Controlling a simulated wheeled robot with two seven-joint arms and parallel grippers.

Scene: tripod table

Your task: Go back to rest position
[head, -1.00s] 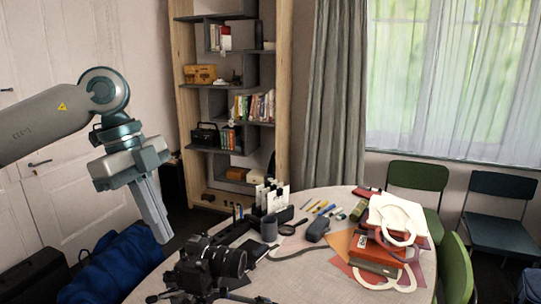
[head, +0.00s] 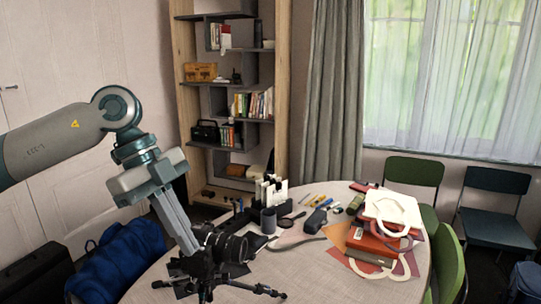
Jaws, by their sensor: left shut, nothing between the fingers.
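My left gripper (head: 187,244) comes in from the left and points down at the left side of the table. Its fingers are shut with nothing held. The fingertips appear close to the black camera (head: 222,246) on its small tripod (head: 258,289), partly in line with it; I cannot tell whether they touch. The camera stands upright on the round table (head: 330,278) near the front left. My right gripper is not in the head view.
A bookshelf (head: 281,100) stands behind. Green chairs (head: 448,262) are at right, a blue bag (head: 120,262) at left.

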